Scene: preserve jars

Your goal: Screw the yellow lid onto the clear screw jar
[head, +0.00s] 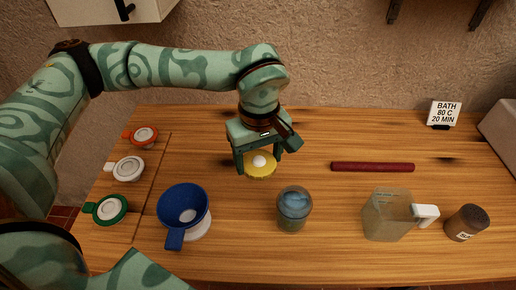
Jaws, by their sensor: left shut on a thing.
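The yellow lid (262,171) is a round ridged disc with a pale spot in its middle. My left gripper (258,164) is shut on the lid, with its fingers at the lid's rim. They are behind and to the left of the clear screw jar (294,209). The jar stands upright near the middle front of the table and holds something bluish; its top is uncovered. Whether the lid touches the table I cannot tell. My right gripper is not in view.
A blue funnel (183,204) stands left of the jar. Red-rimmed (144,136), white (128,169) and green (110,208) lids lie at the left. A dark red rod (373,167), a measuring jug (386,215) and a brown jar (466,222) are at the right. A sign (445,113) stands behind.

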